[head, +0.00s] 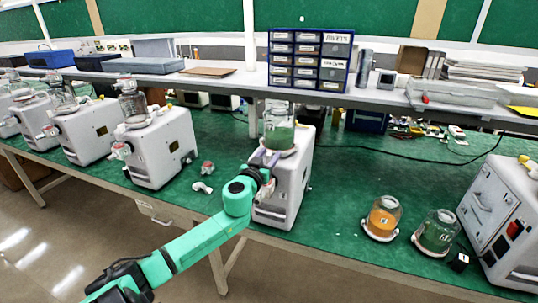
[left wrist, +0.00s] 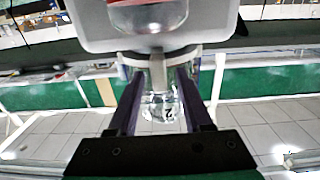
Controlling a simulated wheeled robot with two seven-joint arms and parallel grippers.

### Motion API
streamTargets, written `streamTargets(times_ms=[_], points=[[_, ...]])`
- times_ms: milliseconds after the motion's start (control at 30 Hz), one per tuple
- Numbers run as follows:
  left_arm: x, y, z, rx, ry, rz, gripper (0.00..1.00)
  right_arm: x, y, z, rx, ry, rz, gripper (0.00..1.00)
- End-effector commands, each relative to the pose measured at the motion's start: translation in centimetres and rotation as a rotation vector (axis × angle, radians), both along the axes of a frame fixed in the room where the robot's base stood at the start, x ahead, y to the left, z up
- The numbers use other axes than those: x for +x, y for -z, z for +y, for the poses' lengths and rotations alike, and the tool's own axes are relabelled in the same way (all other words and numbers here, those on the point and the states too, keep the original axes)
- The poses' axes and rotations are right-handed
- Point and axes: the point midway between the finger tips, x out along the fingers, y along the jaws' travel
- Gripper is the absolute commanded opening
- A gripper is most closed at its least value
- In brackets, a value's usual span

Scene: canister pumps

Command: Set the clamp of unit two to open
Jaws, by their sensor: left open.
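A white pump unit (head: 287,185) stands on the green bench in the middle of the head view. A clear canister with green contents (head: 279,134) sits on top of it. My left gripper (head: 266,165) is at the unit's upper front left side. In the left wrist view its two dark fingers (left wrist: 163,95) stand apart, on either side of a clear part marked 2 (left wrist: 161,107) below the white housing (left wrist: 150,35). I cannot tell whether the fingers touch it. The clamp and its setting are not clear, as the gripper covers that area. My right gripper is not in view.
Several similar white units (head: 158,145) stand to the left. Loose white fittings (head: 203,187) lie between. To the right are an orange jar (head: 383,217), a green jar (head: 436,232) and a large white box (head: 505,215). A blue drawer cabinet (head: 309,60) stands behind.

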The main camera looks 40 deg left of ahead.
Motion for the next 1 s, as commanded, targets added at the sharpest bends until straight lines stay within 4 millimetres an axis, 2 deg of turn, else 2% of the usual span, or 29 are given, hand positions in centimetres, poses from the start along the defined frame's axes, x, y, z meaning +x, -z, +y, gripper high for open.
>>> streamTargets(times_ms=[67, 133, 200, 233, 1000], points=[[-0.02, 0.03, -0.01, 0.000, 0.000, 0.000, 0.50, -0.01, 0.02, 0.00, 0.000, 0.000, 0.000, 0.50], [-0.03, 0.03, -0.01, 0.000, 0.000, 0.000, 0.31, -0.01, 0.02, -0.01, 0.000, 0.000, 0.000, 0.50], [-0.04, 0.03, -0.01, 0.000, 0.000, 0.000, 0.04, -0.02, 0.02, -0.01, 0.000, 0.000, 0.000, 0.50], [-0.04, 0.04, -0.01, 0.000, 0.000, 0.000, 0.00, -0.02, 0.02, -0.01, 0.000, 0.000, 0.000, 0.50], [-0.07, 0.06, -0.02, 0.000, 0.000, 0.001, 0.00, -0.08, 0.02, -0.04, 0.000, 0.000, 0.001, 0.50]])
